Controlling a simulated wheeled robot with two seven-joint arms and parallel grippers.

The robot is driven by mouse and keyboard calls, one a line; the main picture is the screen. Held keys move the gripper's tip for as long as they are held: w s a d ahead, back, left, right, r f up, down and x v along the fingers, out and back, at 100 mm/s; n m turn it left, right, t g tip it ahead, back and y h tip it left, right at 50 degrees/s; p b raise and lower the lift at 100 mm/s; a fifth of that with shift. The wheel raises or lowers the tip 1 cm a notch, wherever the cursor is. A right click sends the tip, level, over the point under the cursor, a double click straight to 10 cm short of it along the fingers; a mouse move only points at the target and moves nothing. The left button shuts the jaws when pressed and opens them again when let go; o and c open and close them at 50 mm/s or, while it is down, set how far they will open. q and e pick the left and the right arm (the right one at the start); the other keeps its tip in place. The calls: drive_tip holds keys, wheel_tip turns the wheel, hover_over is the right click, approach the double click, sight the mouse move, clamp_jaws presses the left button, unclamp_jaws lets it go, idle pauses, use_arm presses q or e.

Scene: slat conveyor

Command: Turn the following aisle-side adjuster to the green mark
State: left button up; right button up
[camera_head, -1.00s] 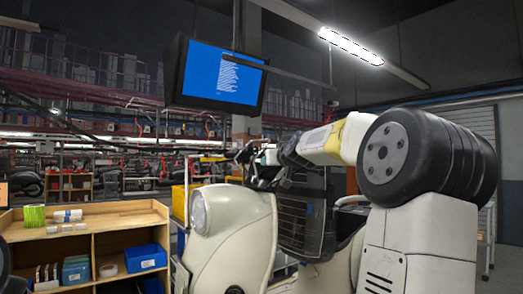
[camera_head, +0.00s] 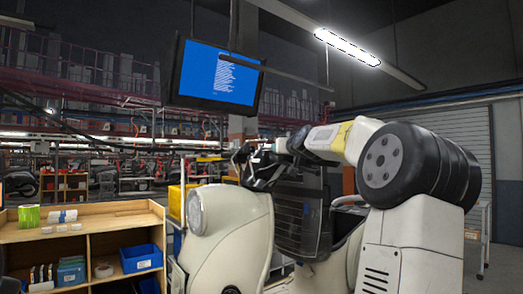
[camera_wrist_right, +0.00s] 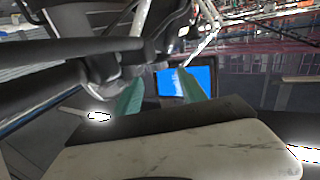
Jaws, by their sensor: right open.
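A cream scooter (camera_head: 225,235) with a round headlight (camera_head: 195,211) stands at the middle of the head view. My right arm reaches from the right to its handlebar area, where the hand overlaps dark parts and the fingertips are hard to make out. In the right wrist view my right gripper (camera_wrist_right: 163,82) is open, with two green fingers apart. A dark grey rounded part with a bar (camera_wrist_right: 95,65), probably of the handlebar, is beside and partly in front of the left finger. I cannot make out the adjuster or a green mark. My left gripper is not in view.
A wooden shelf unit (camera_head: 95,218) with blue bins (camera_head: 141,258) and a green roll (camera_head: 29,215) stands at the left. A screen (camera_head: 217,75) hangs above the scooter. A yellow bin (camera_head: 176,200) stands behind the scooter. A shutter (camera_head: 440,140) is at the right.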

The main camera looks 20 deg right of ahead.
drive_tip(key=shift+w+d, duration=0.15)
drive_tip(key=shift+w, duration=1.1)
drive_tip(key=shift+w+d, duration=0.15)
drive_tip(key=shift+w, duration=1.1)
clamp_jaws()
